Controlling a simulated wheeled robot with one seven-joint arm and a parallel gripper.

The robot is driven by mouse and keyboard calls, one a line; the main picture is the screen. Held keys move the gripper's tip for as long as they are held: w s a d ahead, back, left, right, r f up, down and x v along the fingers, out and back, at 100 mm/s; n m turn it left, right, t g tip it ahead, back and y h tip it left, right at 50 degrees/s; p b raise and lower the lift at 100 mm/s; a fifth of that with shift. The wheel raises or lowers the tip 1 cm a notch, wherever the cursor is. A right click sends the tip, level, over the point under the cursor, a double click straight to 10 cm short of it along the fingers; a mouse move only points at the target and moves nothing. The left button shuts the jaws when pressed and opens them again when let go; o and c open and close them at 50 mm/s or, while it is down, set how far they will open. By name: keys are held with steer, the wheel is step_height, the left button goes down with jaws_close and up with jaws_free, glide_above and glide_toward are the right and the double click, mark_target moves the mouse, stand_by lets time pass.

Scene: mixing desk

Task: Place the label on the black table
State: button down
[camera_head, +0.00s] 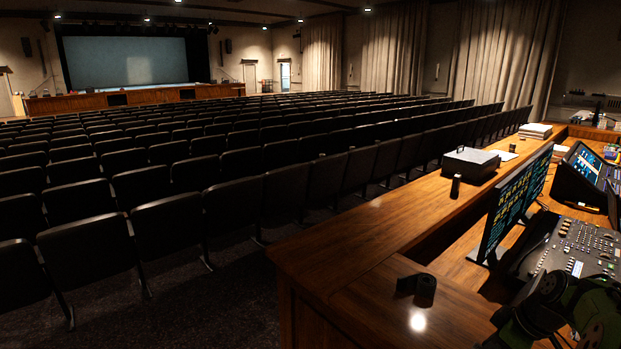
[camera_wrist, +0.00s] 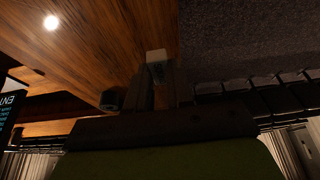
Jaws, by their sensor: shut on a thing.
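In the wrist view, my gripper (camera_wrist: 160,88) points away from the camera, with its two dark fingers close together. They are shut on a small pale piece (camera_wrist: 155,56) at their tips, which looks like the label; its print is not readable. The piece shows against the boundary between the wooden desk top and the dark carpet; its height above them cannot be told. In the head view, the label cannot be made out. No black table can be clearly picked out; the desk (camera_head: 350,245) is brown wood.
A black roll (camera_head: 425,289) stands on the desk's near end. A small dark cylinder (camera_head: 455,186) and a grey box (camera_head: 470,164) stand farther along. A monitor (camera_head: 507,205) and mixing console (camera_head: 578,248) fill the right side. Rows of seats (camera_head: 170,225) lie left of the desk.

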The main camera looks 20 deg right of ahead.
steer(key=w+a+f+m, duration=0.1)
steer(key=w+a+f, duration=0.2)
steer(key=a+f, duration=0.4)
steer(key=w+a+f+m+h, duration=0.1)
steer(key=w+a+f, duration=0.3)
steer(key=a, duration=1.2)
steer(key=w+a+f+m, duration=0.2)
steer(key=w+a+f, duration=0.1)
steer(key=a+f, duration=0.6)
steer(key=a, duration=0.3)
steer(key=shift+w+a+f+m+t+h, duration=0.2)
steer(key=shift+f+m+t+h, duration=0.1)
steer(key=shift+h, duration=0.1)
